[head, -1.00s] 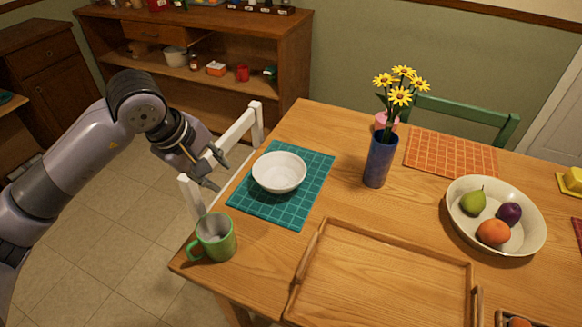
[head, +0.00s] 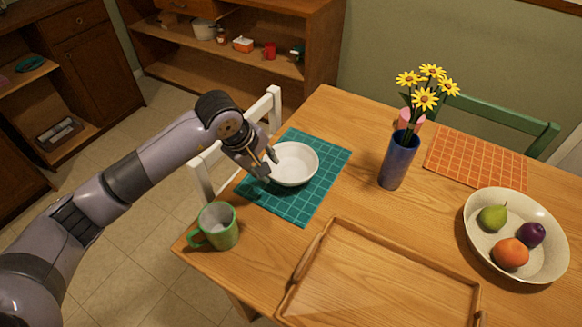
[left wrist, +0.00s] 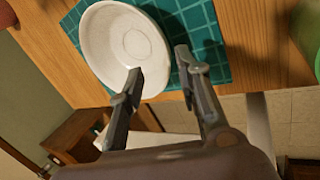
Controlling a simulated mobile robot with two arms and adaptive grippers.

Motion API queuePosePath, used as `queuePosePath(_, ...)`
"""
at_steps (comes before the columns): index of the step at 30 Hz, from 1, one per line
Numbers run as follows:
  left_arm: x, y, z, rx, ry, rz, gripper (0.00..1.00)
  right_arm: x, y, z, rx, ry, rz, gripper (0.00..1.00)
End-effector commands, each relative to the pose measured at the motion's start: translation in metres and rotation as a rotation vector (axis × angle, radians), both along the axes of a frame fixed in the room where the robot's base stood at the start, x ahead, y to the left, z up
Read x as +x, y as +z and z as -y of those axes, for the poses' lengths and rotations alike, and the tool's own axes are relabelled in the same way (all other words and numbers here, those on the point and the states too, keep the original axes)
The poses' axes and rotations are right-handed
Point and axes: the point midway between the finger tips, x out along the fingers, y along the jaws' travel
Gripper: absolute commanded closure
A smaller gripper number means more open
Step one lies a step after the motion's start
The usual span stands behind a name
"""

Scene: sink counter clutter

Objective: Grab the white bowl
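The white bowl (head: 294,165) sits upright and empty on the teal checked placemat (head: 310,198) near the left side of the table. My left gripper (head: 268,168) is at the bowl's left rim in the head view. In the left wrist view the bowl (left wrist: 112,40) fills the upper left, and my left gripper (left wrist: 158,62) has its two fingers spread apart. One fingertip overlaps the bowl's near rim, the other lies over the placemat (left wrist: 210,60). I cannot tell whether a finger touches the bowl. My right gripper is not in view.
A green mug (head: 218,228) stands near the table's left corner, close to my left arm. A wooden tray (head: 384,262), a blue flower vase (head: 398,160) and a cream fruit bowl (head: 478,240) stand to the right. A white chair (head: 262,108) is beyond the left edge.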

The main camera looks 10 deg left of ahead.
Motion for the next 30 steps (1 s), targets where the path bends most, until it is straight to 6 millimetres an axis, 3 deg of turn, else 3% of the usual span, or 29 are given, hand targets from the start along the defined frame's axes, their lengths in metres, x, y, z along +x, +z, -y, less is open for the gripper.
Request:
queuePosePath(7,0.003,-0.016,0.005,-0.001,-0.001,-0.003,0.69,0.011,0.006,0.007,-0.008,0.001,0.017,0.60)
queuePosePath(16,0.012,-0.055,0.014,-0.001,0.000,-0.002,0.69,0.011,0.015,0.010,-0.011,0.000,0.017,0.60)
queuePosePath(24,0.014,-0.058,0.014,0.001,-0.001,0.002,0.69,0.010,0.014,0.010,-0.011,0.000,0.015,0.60)
queuePosePath(30,0.014,-0.058,0.014,-0.001,0.000,0.001,0.81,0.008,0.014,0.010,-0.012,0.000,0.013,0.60)
